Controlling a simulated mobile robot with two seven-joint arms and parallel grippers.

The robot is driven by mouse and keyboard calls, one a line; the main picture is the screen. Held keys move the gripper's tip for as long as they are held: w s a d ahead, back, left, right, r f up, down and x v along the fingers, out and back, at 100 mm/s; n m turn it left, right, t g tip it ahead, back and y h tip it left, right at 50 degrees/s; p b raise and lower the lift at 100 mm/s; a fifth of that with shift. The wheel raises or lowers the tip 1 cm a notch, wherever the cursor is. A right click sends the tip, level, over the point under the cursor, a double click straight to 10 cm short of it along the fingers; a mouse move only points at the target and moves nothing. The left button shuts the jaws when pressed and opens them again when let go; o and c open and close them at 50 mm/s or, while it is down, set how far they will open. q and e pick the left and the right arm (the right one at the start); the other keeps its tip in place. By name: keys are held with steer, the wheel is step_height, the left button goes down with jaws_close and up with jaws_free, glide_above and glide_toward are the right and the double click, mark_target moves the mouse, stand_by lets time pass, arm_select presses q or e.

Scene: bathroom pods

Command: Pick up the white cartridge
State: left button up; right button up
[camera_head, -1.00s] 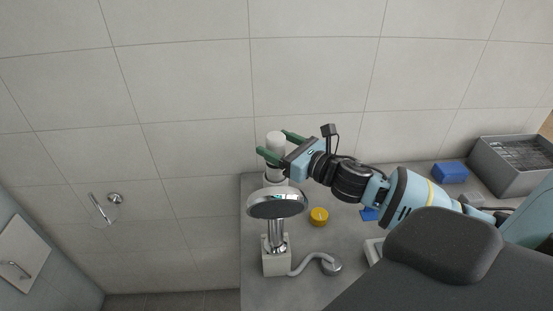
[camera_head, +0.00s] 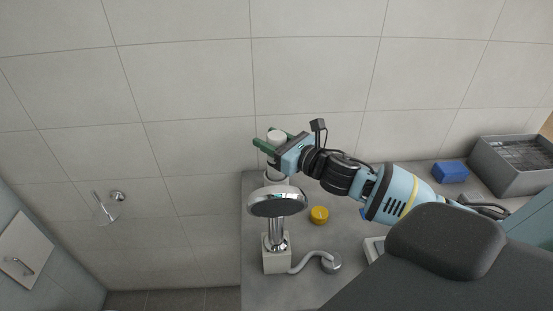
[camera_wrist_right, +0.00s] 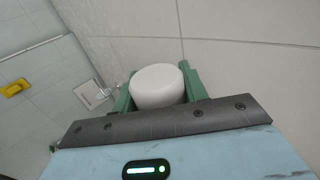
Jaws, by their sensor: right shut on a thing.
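The white cartridge (camera_head: 276,136) is upright at the back left of the grey counter, behind the shower head. My right gripper (camera_head: 266,142) is shut on it, with green fingers on either side. In the right wrist view the cartridge's round white top (camera_wrist_right: 158,86) sits between the two green fingers (camera_wrist_right: 156,92). The cartridge's lower part is hidden by the gripper, and I cannot tell whether it is clear of what is below. A white and grey cylindrical piece (camera_head: 275,180) shows under the gripper. My left gripper is not in view.
A chrome shower head (camera_head: 278,201) on a white block stands just in front, with a hose leading to a round grey piece (camera_head: 331,263). A yellow cap (camera_head: 319,215), a blue block (camera_head: 450,172) and a grey bin (camera_head: 514,163) are on the counter. The tiled wall is close behind.

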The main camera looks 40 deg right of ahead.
jaws_close()
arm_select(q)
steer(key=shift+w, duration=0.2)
arm_select(e)
steer(key=shift+r, duration=0.1)
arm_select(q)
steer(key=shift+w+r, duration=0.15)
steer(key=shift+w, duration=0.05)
arm_select(e)
steer(key=shift+r, duration=0.1)
step_height(320, 180, up, 9)
steer(key=shift+r+p, duration=0.1)
steer(key=shift+p, duration=0.6)
steer(key=shift+r, duration=0.3)
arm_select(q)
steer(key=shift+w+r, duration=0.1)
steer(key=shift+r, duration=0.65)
arm_select(e)
steer(key=shift+f, duration=0.1)
